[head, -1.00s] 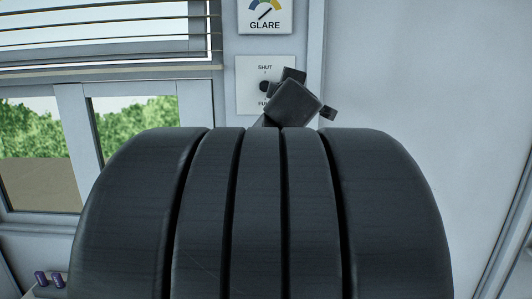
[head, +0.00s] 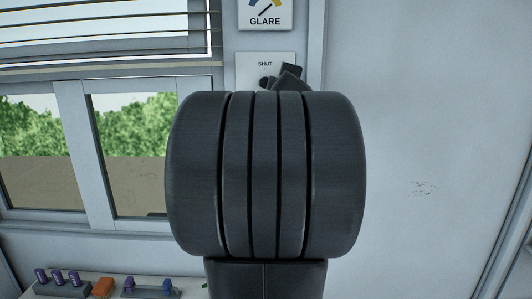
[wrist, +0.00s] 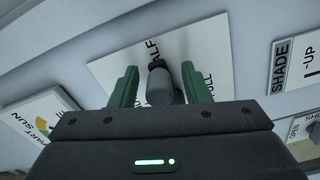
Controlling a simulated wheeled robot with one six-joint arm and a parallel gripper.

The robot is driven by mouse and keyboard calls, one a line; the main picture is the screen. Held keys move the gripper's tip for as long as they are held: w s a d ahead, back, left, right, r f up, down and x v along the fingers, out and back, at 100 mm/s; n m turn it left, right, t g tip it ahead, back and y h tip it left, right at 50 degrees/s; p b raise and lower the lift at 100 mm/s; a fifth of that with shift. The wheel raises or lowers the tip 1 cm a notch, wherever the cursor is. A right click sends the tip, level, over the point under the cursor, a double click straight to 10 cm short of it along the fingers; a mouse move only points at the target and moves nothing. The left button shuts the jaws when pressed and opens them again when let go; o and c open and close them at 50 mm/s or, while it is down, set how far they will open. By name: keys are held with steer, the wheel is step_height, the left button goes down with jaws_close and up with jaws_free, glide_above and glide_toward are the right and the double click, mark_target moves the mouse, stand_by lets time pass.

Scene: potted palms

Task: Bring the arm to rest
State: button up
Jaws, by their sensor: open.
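My gripper (wrist: 160,67) is open in the wrist view, with its two green fingers apart. A grey and black knob (wrist: 160,86) shows between them, with a gap on each side. I cannot tell how deep the fingers reach around it. The knob is on a white plate (wrist: 112,68) lettered HALF and FULL. In the head view my dark arm fills the middle and hides the gripper's fingers. The same plate (head: 247,66), lettered SHUT, shows above and behind my arm.
A GLARE gauge (head: 265,14) hangs above the plate. A blind (head: 100,35) covers the upper window at left. Small purple and orange things (head: 103,286) sit on a ledge (head: 195,287) at lower left.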

steer(key=s+p, duration=0.2)
steer(key=s, duration=1.2)
steer(key=w+b, duration=0.2)
steer(key=w, duration=1.1)
steer(key=shift+w, duration=0.4)
steer(key=shift+w+f, duration=0.25)
steer(key=shift+f+m+b, duration=0.15)
steer(key=shift+m+b, duration=0.25)
steer(key=shift+m, duration=0.1)
steer(key=shift+s+a+f+m, duration=0.1)
steer(key=shift+s+m, duration=0.1)
steer(key=shift+m, duration=0.3)
steer(key=shift+w+f+m, duration=0.1)
steer(key=shift+m, duration=0.2)
steer(key=shift+f+b, duration=0.1)
steer(key=shift+b, duration=0.2)
